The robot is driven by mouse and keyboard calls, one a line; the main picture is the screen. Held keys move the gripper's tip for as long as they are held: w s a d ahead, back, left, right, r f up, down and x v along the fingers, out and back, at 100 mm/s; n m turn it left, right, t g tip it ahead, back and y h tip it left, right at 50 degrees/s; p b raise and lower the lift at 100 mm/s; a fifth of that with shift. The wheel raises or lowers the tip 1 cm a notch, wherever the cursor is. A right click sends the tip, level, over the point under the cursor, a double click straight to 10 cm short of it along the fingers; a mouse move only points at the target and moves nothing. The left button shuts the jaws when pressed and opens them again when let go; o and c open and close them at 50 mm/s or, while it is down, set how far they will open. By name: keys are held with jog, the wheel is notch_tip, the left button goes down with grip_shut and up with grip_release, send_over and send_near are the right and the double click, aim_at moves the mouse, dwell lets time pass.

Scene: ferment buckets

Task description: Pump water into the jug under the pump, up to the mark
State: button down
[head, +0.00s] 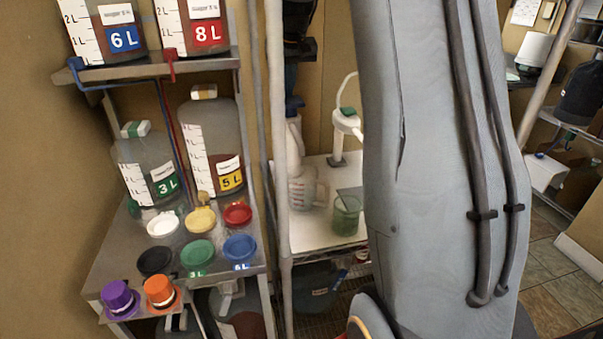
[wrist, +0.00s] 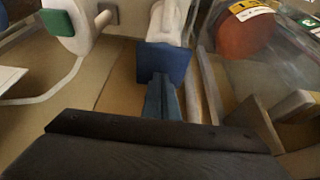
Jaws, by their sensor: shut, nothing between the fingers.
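The white pump-like fixture with a green top (head: 347,122) stands on the white counter at the back, with a thin curved white tube. It also shows at the upper left of the wrist view (wrist: 75,20). A clear jug with red markings (head: 302,192) stands on the counter at its left; its water level is too small to read. A green-tinted clear vessel (head: 346,219) stands in front. A pale upright object (wrist: 171,18) shows beyond the fingertips; contact cannot be told.
The metal bench at left holds the 3 L jar (head: 147,165), the 5 L jar (head: 211,145) and several coloured lids (head: 198,252). The 6 L and 8 L vessels (head: 190,25) stand on the shelf above. A metal post (head: 279,150) stands before the white counter (head: 310,236). My arm hides its right side.

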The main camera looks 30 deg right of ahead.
aim_at(289, 100)
jog(key=shift+f+b, duration=0.7)
jog(key=shift+f, duration=1.1)
jog(key=shift+r, duration=0.1)
jog(key=shift+r+p, duration=1.45)
jog(key=shift+r, duration=0.55)
jog(key=shift+f, duration=0.15)
